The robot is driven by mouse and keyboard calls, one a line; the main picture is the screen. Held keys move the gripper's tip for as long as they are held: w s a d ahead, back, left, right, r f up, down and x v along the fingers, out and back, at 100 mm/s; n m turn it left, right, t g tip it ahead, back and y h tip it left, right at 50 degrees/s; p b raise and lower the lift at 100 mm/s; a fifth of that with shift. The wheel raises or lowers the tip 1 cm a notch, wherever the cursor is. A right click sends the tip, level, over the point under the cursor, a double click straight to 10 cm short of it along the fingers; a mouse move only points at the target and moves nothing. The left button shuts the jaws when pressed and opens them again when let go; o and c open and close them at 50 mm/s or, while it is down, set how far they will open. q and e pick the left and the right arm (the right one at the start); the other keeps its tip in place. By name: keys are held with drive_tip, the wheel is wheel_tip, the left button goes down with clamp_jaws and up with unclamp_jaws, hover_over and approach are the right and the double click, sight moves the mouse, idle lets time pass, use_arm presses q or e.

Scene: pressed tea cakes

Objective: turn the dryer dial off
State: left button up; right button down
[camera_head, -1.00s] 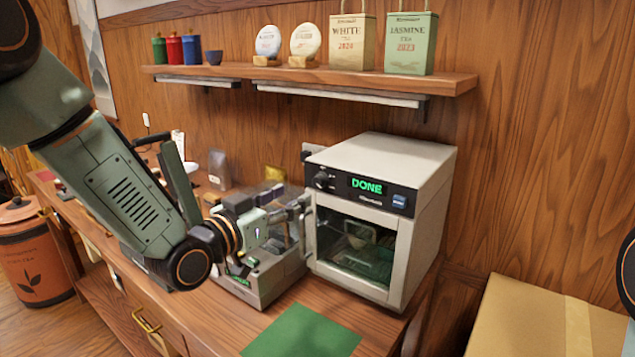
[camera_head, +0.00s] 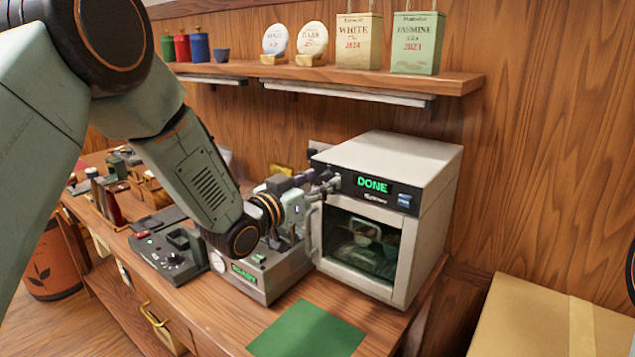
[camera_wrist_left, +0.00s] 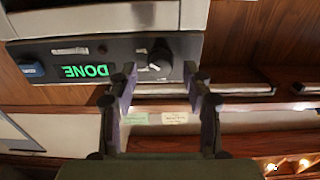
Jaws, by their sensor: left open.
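The dryer (camera_head: 425,160) is a white box with a glass door, a green DONE display (camera_head: 372,185) and a blue button (camera_head: 404,200). My left gripper (camera_head: 328,182) is at the left end of its control panel and hides the dial in the head view. In the left wrist view the black dial (camera_wrist_left: 160,54) with a pale pointer mark shows upside down. There my left gripper (camera_wrist_left: 160,72) is open, with one fingertip on each side of the dial; contact cannot be told. My right gripper is not in view.
A grey machine with a READY display (camera_head: 245,272) stands left of the dryer, below my arm. A green mat (camera_head: 307,330) lies in front. A shelf (camera_head: 450,82) with tins and tea cakes runs above. A cardboard box (camera_head: 540,320) is at the lower right.

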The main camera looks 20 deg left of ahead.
use_arm(q)
drive_tip(key=shift+w+f, duration=0.15)
drive_tip(key=shift+w, duration=0.05)
drive_tip(key=c, duration=0.3)
drive_tip(key=shift+s, duration=0.1)
clamp_jaws()
